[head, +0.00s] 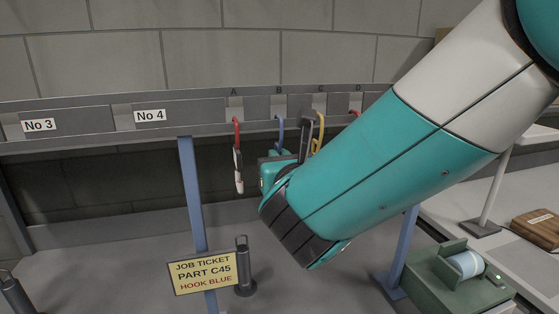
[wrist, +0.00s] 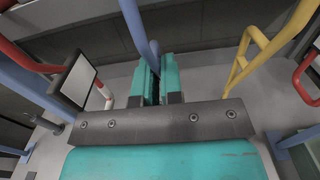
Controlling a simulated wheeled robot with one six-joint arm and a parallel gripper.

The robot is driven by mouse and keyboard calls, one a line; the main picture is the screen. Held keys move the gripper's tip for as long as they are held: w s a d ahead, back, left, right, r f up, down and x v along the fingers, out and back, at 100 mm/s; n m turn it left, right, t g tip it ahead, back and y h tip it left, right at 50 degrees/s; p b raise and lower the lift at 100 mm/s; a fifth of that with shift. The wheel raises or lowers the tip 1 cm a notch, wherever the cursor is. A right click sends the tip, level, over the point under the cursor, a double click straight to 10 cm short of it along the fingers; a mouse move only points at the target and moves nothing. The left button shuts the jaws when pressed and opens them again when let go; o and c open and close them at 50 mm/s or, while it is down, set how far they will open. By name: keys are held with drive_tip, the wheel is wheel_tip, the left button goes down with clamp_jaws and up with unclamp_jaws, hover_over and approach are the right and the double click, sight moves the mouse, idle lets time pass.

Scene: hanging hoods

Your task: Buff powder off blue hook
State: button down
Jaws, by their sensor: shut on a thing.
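The blue hook (head: 280,124) hangs from the rail under letter B. In the wrist view, the blue hook (wrist: 134,22) comes down from the top and its lower end passes between my teal fingers. My gripper (wrist: 153,82) is shut on the lower part of this hook. No powder can be made out on the hook.
A red hook (head: 236,130) with a dark and white piece hangs to the left; a yellow hook (head: 320,130) is close on the right, then another red hook (head: 355,112). Blue posts (head: 192,195) hold the rail (head: 70,124). A green box with a pale roll (head: 466,265) stands lower right.

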sight(280, 149)
drive_tip(key=shift+r, duration=0.1)
idle(0.3)
drive_tip(key=shift+r+p, duration=1.3)
drive_tip(key=shift+p, duration=0.2)
drive_tip(key=shift+b+v, duration=0.8)
drive_tip(key=shift+v, duration=1)
drive_tip(key=shift+s+f, duration=0.1)
drive_tip(key=shift+s, duration=0.3)
drive_tip(key=b+v, duration=0.3)
drive_tip(key=v, duration=0.6)
drive_tip(key=shift+r, duration=0.35)
drive_tip(key=shift+s+d, duration=0.1)
